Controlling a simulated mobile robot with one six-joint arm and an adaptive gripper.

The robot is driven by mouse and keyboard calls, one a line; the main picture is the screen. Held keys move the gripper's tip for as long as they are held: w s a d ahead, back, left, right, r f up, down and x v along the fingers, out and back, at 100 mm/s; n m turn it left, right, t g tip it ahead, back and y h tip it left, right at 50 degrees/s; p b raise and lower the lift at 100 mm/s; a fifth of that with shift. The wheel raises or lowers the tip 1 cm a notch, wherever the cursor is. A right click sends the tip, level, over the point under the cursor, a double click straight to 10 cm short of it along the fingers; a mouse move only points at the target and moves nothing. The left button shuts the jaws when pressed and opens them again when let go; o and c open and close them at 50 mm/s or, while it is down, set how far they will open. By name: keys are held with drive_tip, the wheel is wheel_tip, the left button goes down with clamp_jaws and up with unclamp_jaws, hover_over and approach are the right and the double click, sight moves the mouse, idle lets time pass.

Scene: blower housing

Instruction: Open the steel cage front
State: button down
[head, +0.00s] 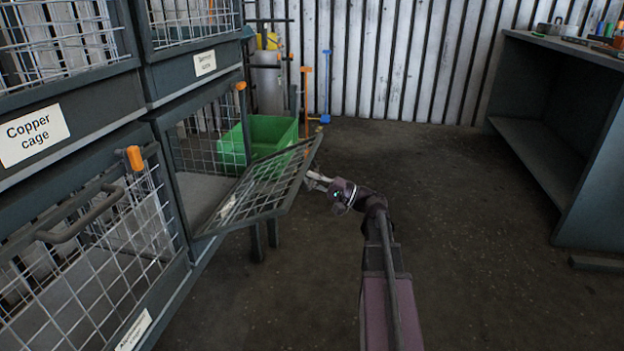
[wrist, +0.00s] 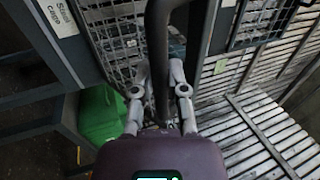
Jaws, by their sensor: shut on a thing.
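The steel cage front (head: 268,187) is a grey-framed wire mesh panel in the head view. It is tilted out and down from its cage, partly open, with its lower edge at the cage. My gripper (head: 314,180) is at the outer side of this panel, and the panel's frame partly hides the fingertips. In the wrist view my gripper (wrist: 160,78) is shut on the dark bar handle (wrist: 158,35), which runs between the two fingers. A white label (wrist: 58,17) reading steel cage shows at the upper left there.
Other mesh cages stand at the left, one labelled Copper cage (head: 33,136). Orange latches (head: 135,158) sit on the frames. A green bin (head: 268,132) stands behind the open front. A dark workbench (head: 590,150) is at the right. The floor between is clear.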

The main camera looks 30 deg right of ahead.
drive_tip(key=shift+s+f, duration=0.1)
drive_tip(key=shift+f, duration=0.1)
idle(0.3)
drive_tip(key=c, duration=0.6)
unclamp_jaws()
drive_tip(key=shift+c, duration=0.2)
